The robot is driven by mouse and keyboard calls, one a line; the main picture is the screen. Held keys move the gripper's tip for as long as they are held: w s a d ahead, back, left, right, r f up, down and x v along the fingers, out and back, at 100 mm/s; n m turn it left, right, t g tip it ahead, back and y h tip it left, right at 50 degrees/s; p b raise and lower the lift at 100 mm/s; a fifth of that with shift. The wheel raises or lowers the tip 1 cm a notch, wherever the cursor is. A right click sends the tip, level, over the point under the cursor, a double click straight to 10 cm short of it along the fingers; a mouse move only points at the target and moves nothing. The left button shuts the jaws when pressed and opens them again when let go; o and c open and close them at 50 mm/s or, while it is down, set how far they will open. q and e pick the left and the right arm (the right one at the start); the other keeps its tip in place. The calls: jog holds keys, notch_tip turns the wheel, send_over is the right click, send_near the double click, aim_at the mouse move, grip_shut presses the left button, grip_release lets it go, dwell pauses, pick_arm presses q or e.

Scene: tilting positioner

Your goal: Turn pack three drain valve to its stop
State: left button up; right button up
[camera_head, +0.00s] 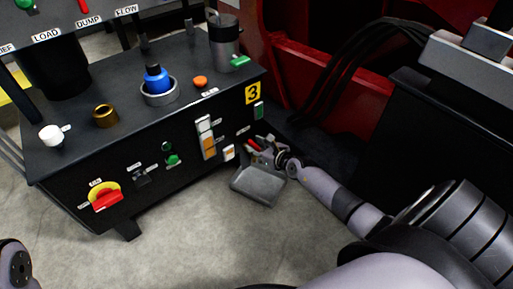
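The black power pack with a yellow number 3 plate (252,93) stands at the left and centre. A small red handle (253,146), seemingly the drain valve's, shows low at the right end of its front face, above a grey drip tray (258,186). My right gripper (266,146) is at this handle, reaching in from the lower right. Its fingers are small and overlap the valve area, so I cannot tell whether they touch the handle or are closed on it. My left gripper is out of view; only a piece of my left arm shows at the lower left edge.
The pack's front carries a red and yellow rotary switch (105,196) and an orange level gauge (208,144). Its top holds a blue-capped fitting (156,80) and a grey canister (223,42). Red machine structure and black hoses (345,60) stand behind. Floor in front is clear.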

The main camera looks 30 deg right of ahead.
jog(key=shift+c, duration=0.4)
grip_shut()
jog(key=shift+r, duration=0.1)
